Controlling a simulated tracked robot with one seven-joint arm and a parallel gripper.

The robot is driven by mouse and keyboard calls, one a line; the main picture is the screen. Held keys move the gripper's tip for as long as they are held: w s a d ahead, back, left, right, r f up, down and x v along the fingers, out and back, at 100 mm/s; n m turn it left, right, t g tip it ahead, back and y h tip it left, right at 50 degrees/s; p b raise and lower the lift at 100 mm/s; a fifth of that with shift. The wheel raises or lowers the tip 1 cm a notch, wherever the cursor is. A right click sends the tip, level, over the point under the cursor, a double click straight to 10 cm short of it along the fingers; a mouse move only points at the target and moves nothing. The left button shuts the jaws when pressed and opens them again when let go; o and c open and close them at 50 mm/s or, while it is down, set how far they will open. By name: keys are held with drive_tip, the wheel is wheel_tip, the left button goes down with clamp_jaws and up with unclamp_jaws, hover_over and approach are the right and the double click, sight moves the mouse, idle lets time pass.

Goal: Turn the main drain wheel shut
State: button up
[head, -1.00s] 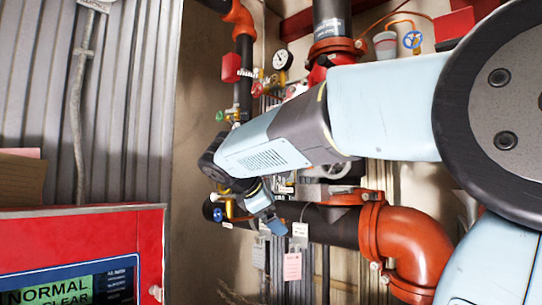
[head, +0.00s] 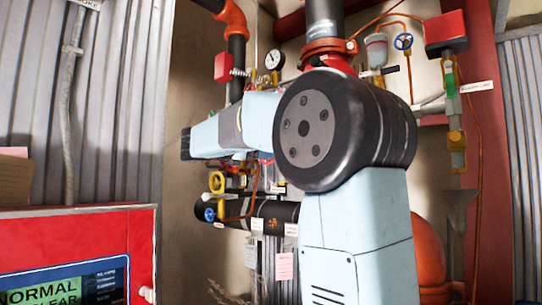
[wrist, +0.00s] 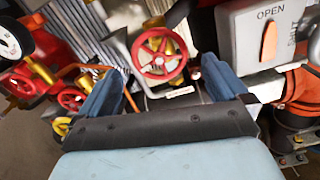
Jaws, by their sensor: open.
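A red spoked handwheel (wrist: 158,60) on a brass stem shows in the wrist view, ahead of my gripper. I read no label naming it as the main drain wheel. My gripper (wrist: 160,72) is open, its two blue fingers apart on either side of the wheel in the picture. The wheel appears beyond the fingertips; I cannot tell the exact gap or any contact. A smaller red wheel (wrist: 70,98) and a yellow wheel (wrist: 62,127) show to the left. In the head view my arm hides the gripper and the red handwheel.
A grey box marked OPEN (wrist: 268,30) stands to the right of the wheel. The head view shows a yellow wheel (head: 217,182), a blue wheel (head: 209,214), a pressure gauge (head: 274,60), a dark horizontal pipe (head: 275,214) and a red panel (head: 110,235) at lower left.

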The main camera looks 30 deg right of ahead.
drive_tip(key=x, duration=0.8)
drive_tip(key=shift+d, duration=0.25)
drive_tip(key=shift+w, duration=0.1)
drive_tip(key=c, duration=0.8)
drive_tip(key=shift+a+f, duration=0.1)
drive_tip(key=shift+a, duration=0.1)
drive_tip(key=shift+c, duration=0.4)
drive_tip(key=shift+d, duration=0.15)
